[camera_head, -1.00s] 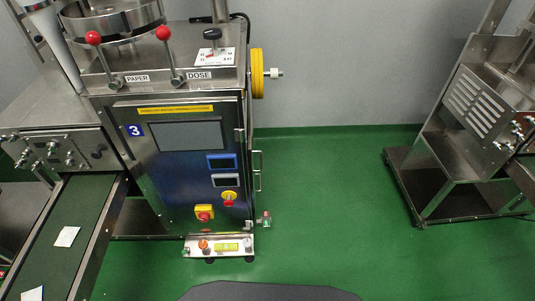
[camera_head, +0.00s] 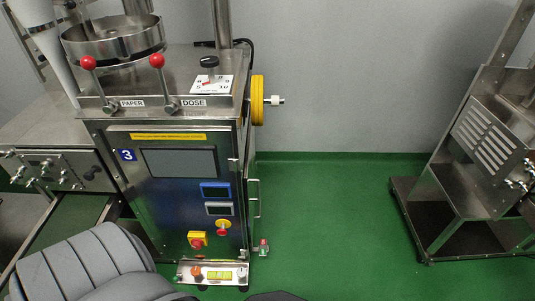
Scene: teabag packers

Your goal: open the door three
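The machine marked with a blue "3" label (camera_head: 127,155) stands left of centre. Its front door (camera_head: 180,200) carries a dark screen (camera_head: 179,162), two small displays, a yellow-and-red knob (camera_head: 223,228) and a red button on a yellow plate (camera_head: 197,240). The front door looks shut. A vertical bar handle (camera_head: 254,190) shows along the machine's right side. A grey rounded part of my own arm covers the lower left, in front of the conveyor. Neither gripper shows in the head view.
A conveyor (camera_head: 78,222) runs off to the lower left, partly hidden by my arm. A second steel machine (camera_head: 475,150) on a dark base stands at the right. Green floor (camera_head: 330,220) between them is clear. A yellow handwheel (camera_head: 257,100) sticks out on the right side.

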